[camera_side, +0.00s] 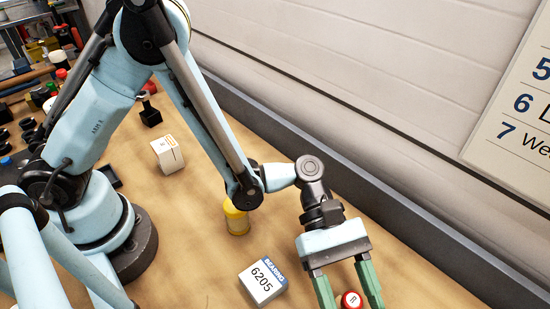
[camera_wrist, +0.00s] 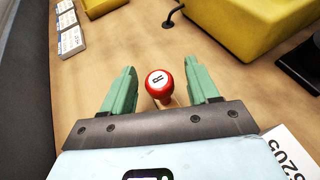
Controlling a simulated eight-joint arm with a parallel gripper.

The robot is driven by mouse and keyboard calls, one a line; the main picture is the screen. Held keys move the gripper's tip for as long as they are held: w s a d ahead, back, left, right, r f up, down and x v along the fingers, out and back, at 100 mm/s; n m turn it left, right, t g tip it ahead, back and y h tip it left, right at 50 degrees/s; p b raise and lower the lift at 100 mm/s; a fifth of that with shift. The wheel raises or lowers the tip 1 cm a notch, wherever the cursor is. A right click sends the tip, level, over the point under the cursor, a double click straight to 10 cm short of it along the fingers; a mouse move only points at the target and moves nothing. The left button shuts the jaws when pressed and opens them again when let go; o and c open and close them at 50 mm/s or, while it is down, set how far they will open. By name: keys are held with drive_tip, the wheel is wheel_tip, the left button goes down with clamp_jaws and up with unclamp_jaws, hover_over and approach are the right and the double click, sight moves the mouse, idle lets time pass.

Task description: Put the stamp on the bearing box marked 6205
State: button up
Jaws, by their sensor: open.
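The stamp has a round red knob with a white top bearing a black mark. It stands on the bench at the bottom edge of the side view (camera_side: 351,300), and its knob also shows in the wrist view (camera_wrist: 158,86). My gripper (camera_wrist: 161,68) is open, with one green finger on each side of the stamp and visible gaps between. In the side view my gripper (camera_side: 345,290) points down, its fingertips cut off by the frame. The white bearing box marked 6205 (camera_side: 262,283) lies left of my gripper; its corner shows at lower right in the wrist view (camera_wrist: 287,153).
A yellow cylinder (camera_side: 236,218) stands behind the 6205 box. A white carton (camera_side: 167,153) and a black item (camera_side: 150,113) are farther back. The wrist view shows a yellow bin (camera_wrist: 240,32), a black object (camera_wrist: 300,66) and several small boxes (camera_wrist: 70,38). A dark ledge borders the wall.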

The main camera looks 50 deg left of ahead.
drive_tip(key=w+a+r+m+t+y, duration=0.2)
drive_tip(key=w+a, duration=0.1)
drive_tip(key=a, duration=0.4)
drive_tip(key=w+a+r+m+t+y, duration=0.1)
drive_tip(key=w+a+r+t, duration=0.15)
drive_tip(key=a, duration=0.35)
drive_tip(key=w+a+r+m+t+y, duration=0.2)
drive_tip(key=a+r+t, duration=0.1)
drive_tip(key=a, duration=0.4)
drive_tip(key=s+a+r+m+t+y, duration=0.1)
drive_tip(key=a+m+t+y, duration=0.4)
drive_tip(key=a, duration=0.9)
drive_tip(key=r+m+y, duration=0.1)
drive_tip(key=m+y, duration=0.1)
drive_tip(key=shift+a+r+m, duration=0.2)
drive_tip(key=shift+r+m, duration=0.05)
drive_tip(key=shift+m, duration=0.05)
drive_tip(key=shift+a+r+t, duration=0.1)
drive_tip(key=shift+a+t, duration=0.15)
drive_tip(key=shift+a, duration=0.1)
drive_tip(key=shift+d, duration=0.1)
